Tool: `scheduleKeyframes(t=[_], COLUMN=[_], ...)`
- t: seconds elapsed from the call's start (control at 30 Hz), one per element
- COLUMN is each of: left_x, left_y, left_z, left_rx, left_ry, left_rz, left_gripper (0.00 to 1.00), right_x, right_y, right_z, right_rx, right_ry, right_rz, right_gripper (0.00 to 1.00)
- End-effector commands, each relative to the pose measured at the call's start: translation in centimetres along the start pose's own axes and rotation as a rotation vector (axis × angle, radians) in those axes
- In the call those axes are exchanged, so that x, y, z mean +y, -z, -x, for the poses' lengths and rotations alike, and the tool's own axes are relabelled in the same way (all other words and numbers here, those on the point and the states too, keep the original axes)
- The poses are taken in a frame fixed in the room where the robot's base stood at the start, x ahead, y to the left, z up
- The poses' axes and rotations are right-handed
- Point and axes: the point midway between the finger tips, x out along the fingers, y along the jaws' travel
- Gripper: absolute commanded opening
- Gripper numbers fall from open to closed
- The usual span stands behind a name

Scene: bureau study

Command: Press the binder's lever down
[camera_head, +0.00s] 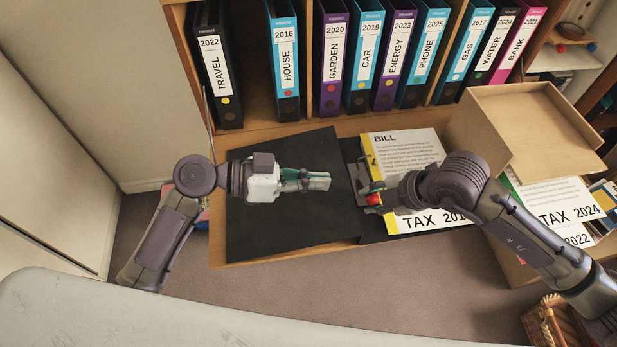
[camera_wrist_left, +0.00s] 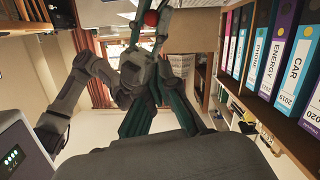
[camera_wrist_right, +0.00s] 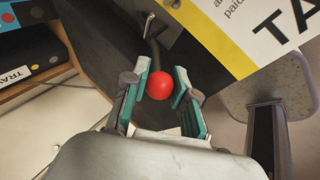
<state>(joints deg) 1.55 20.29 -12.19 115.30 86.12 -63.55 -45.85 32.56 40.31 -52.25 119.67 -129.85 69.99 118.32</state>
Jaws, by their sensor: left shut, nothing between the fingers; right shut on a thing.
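An open black binder lies flat on the desk, its bare cover (camera_head: 285,215) to the left and its paper side to the right. A stack with a BILL sheet (camera_head: 405,150) and a TAX sheet lies on that right side. The lever's red knob (camera_head: 373,199) sits between the fingers of my right gripper (camera_head: 371,198), which is shut on it; the knob also shows in the right wrist view (camera_wrist_right: 159,85). My left gripper (camera_head: 318,181) is shut and empty above the black cover, left of the lever. The right gripper partly hides the lever mechanism.
Upright labelled binders (camera_head: 335,60) line the shelf behind the desk. A wicker basket (camera_head: 548,322) is on the floor at the lower right. The left part of the cover is clear.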

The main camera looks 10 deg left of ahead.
Motion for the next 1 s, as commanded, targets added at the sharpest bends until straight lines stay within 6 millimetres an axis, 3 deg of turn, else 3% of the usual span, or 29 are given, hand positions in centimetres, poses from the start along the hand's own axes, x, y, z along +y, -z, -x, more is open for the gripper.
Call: scheduleKeyframes(t=[0.27, 0.4, 0.6, 1.0], left_x=[0.0, 0.0, -0.1, 0.0], left_y=[0.2, -1.6, -2.7, -3.0], left_z=[-6.0, -7.5, -8.5, -8.7], left_rx=[0.004, 0.001, 0.0, -0.002], left_ry=[-0.001, 0.001, 0.002, 0.003], left_rz=[-0.001, 0.004, 0.0, -0.007], left_gripper=[0.0, 0.0, 0.0, 0.0], right_x=[0.0, 0.0, 0.0, 0.0], right_y=[0.0, 0.0, 0.0, 0.0], right_z=[0.0, 0.0, 0.0, 0.0], right_rx=[-0.001, -0.001, -0.001, -0.001], right_ry=[-0.001, -0.001, -0.001, -0.001], right_rz=[0.0, 0.0, 0.0, 0.0], right_gripper=[0.0, 0.0, 0.0, 0.0])
